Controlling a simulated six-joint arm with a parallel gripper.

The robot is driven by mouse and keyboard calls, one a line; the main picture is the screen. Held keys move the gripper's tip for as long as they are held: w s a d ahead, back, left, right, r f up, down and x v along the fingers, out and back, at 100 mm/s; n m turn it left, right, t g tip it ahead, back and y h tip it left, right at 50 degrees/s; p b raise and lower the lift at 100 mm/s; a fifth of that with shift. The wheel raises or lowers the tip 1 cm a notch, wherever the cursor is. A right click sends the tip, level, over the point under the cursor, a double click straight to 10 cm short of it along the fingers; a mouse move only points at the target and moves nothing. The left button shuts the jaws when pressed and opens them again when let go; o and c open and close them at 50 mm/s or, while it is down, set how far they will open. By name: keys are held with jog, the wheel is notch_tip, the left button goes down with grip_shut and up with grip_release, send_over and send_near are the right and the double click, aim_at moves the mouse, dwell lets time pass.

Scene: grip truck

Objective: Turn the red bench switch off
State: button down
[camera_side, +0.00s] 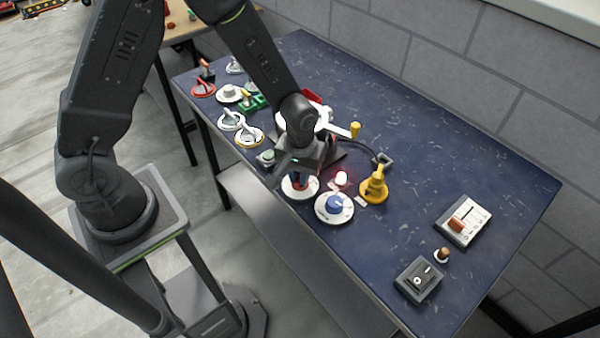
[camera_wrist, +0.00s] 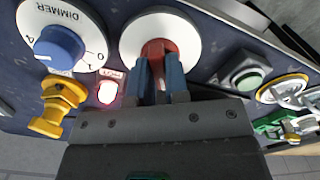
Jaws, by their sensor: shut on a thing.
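The red bench switch (camera_wrist: 158,48) is a red knob on a round white plate (camera_wrist: 190,30) in the wrist view. My gripper (camera_wrist: 161,68) has its two blue-grey fingers closed on either side of the red knob. In the side view my gripper (camera_side: 299,178) points down over the white plate (camera_side: 290,190) near the front edge of the bench, and mostly hides the knob. A small lamp (camera_side: 341,178) beside the plate glows with a reddish light; it also shows lit in the wrist view (camera_wrist: 107,92).
A blue dimmer knob (camera_side: 335,204) and a yellow valve-like fixture (camera_side: 374,187) stand close to the right. A green button (camera_side: 267,156) is close to the left. Several other switches crowd the far left end. The bench's back right is mostly clear.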

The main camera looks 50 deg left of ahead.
jog(key=c, duration=1.1)
grip_release()
jog(key=shift+r, duration=6.9)
